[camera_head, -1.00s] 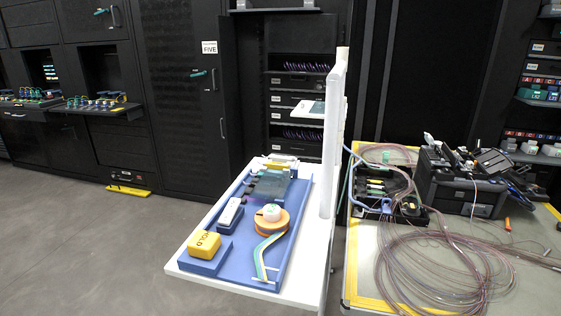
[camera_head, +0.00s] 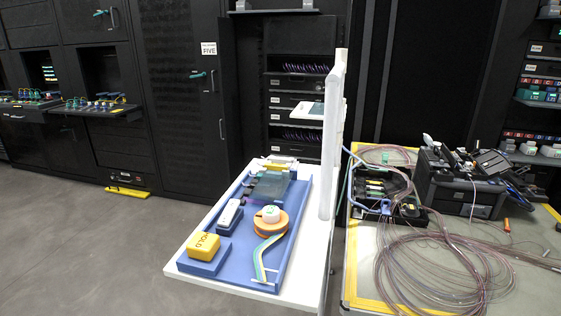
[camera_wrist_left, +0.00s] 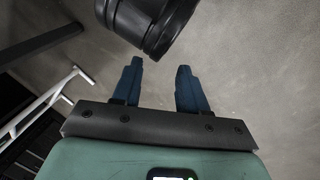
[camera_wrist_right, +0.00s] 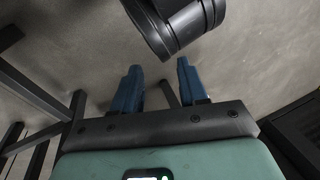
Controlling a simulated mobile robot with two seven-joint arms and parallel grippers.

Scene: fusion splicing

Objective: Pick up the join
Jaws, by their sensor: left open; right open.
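I cannot make out the join itself; it is too small or hidden. A blue tray (camera_head: 229,266) lies on a small white table. At its back is a dark splicing device (camera_head: 268,186) with a pale part at its far end. An orange reel (camera_head: 279,222) with a white hub stands on the tray, and a multicoloured ribbon (camera_head: 261,258) runs from it to the front. My left gripper (camera_wrist_left: 157,72) is open and empty, over bare floor. My right gripper (camera_wrist_right: 160,74) is open and empty, also over floor. Neither shows in the head view.
A yellow block (camera_head: 203,246) marked HOLD and a white-topped box (camera_head: 230,214) sit on the tray's left. A white upright panel (camera_head: 330,150) rises at the table's right edge. The right bench (camera_head: 360,270) carries coiled fibre (camera_head: 440,265), a black case (camera_head: 460,185) and tools.

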